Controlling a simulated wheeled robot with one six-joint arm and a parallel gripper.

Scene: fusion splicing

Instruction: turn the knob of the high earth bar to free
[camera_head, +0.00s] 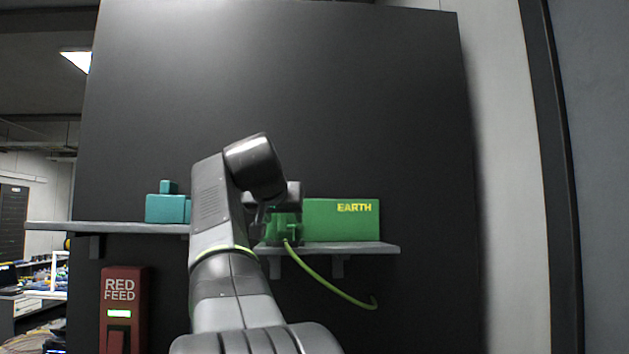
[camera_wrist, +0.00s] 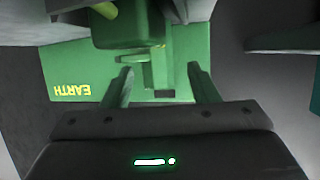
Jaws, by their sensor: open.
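The high earth bar (camera_head: 340,228) is a green block marked EARTH on a grey shelf, right of my arm. A smaller green part with a yellow-green cable is at its left end, partly behind my wrist. The wrist view shows the bar (camera_wrist: 85,68) with its lettering upside down. A narrow green upright piece (camera_wrist: 159,72), which looks like the knob, stands between my fingertips. My gripper (camera_wrist: 158,70) is open, with one finger on each side of this piece and visible gaps. In the head view the fingers are mostly hidden by the wrist. I cannot read the knob's setting.
A teal block (camera_head: 166,209) sits on the shelf at left. A red box (camera_head: 124,310) marked RED FEED is below it. The yellow-green cable (camera_head: 335,287) hangs below the right shelf (camera_head: 375,248). The dark panel above is bare.

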